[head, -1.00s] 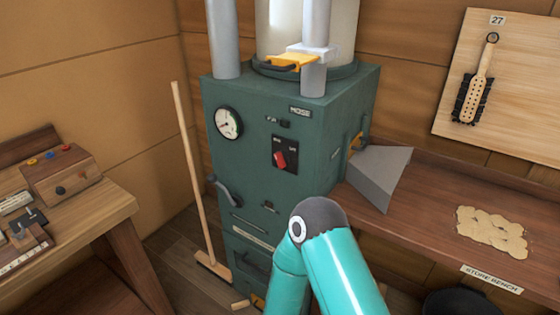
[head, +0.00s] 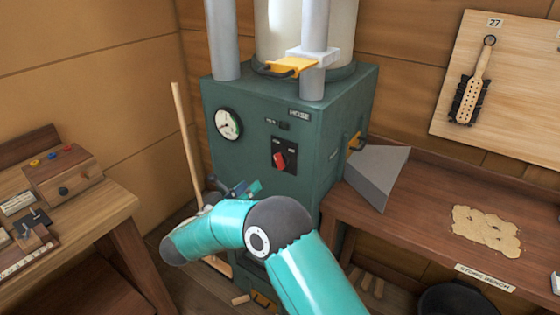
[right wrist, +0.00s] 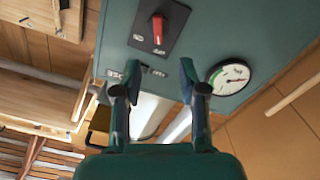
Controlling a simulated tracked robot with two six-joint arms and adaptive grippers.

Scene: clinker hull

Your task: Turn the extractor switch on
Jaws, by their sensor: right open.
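A green machine (head: 320,160) stands against the back wall. On its front is a black plate (head: 291,147) with a red switch lever (head: 280,160), tilted in the head view. A small dark switch (head: 284,126) sits above it beside a tiny label; I cannot read which one is the extractor. My right gripper (head: 243,188) is in front of the machine, below and left of the red lever. In the right wrist view its fingers (right wrist: 155,82) are open and empty, with the red lever (right wrist: 157,29) ahead, apart from them. My left gripper is out of view.
A round gauge (head: 228,123) is left of the switches. A grey hood (head: 377,175) juts from the machine's right side over a bench (head: 425,215). A broom (head: 188,140) leans at the left, near a table with a control box (head: 62,177).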

